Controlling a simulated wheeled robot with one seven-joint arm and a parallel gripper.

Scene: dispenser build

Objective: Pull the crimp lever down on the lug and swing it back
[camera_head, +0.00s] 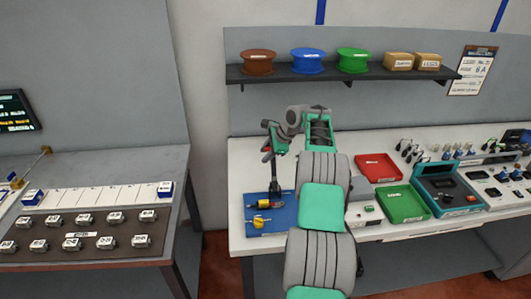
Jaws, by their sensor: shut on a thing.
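The crimp lever (274,180) is a dark, roughly upright rod that rises from the blue base plate (283,218) on the white bench. A bit of red shows near its top. My gripper (268,153) is at the lever's top end and is shut on it. The fingers are small here and partly merge with the lever's dark top. A yellow piece (263,204) lies on the plate by the lever's foot, and another yellow piece (259,222) lies nearer the front. I cannot make out the lug for certain.
My arm hides the bench right of the plate. Beyond it are a red tray (378,167), a green tray (404,204) and a teal device (450,186). A shelf (290,78) with spools hangs above. A separate table (120,170) stands left, across a gap.

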